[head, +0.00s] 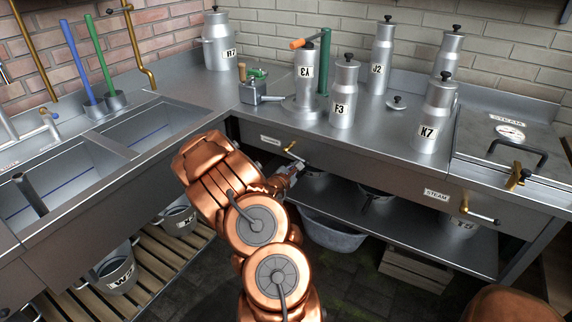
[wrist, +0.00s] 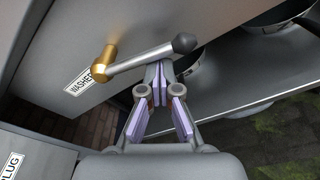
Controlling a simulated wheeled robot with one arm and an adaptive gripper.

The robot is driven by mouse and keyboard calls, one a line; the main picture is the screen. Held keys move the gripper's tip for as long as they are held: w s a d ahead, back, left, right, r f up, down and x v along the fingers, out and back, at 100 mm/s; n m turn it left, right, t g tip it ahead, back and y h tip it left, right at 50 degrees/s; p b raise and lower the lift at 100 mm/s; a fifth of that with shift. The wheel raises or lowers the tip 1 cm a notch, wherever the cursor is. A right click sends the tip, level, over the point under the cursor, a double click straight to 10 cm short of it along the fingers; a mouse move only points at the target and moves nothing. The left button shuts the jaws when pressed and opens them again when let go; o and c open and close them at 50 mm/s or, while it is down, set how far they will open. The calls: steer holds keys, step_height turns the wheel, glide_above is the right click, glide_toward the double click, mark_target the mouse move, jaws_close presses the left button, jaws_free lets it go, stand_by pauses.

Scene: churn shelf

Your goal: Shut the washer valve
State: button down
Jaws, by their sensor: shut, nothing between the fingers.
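The washer valve is on the front panel under the counter, beside a white WASHER label (wrist: 88,80). In the wrist view the washer valve (wrist: 140,60) has a brass hub and a steel lever ending in a dark round knob. The lever points right and slightly up from the hub there. The washer valve (head: 290,148) looks small in the head view, just above my gripper (head: 290,170). My gripper (wrist: 161,85) is shut and empty, its lilac-padded fingertips right at the lever, near the knob end. I cannot tell whether they touch it.
A similar STEAM valve (head: 480,214) is on the same panel further right. Above stand several labelled metal cans, such as F3 (head: 343,95) and K7 (head: 434,115). A lower shelf (head: 420,225) holds pots close behind my gripper. A sink (head: 125,130) is at left.

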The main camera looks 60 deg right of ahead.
steer(key=shift+s+r+p, duration=0.3)
steer(key=shift+s+r, duration=0.1)
steer(key=shift+r, duration=0.35)
steer(key=shift+d+r, duration=0.1)
steer(key=shift+r, duration=0.25)
steer(key=shift+f, duration=0.15)
step_height(320, 180, down, 4)
steer(key=b, duration=0.1)
steer(key=a+r, duration=0.1)
steer(key=a, duration=0.8)
steer(key=shift+w+a, duration=0.2)
stand_by(0.7)
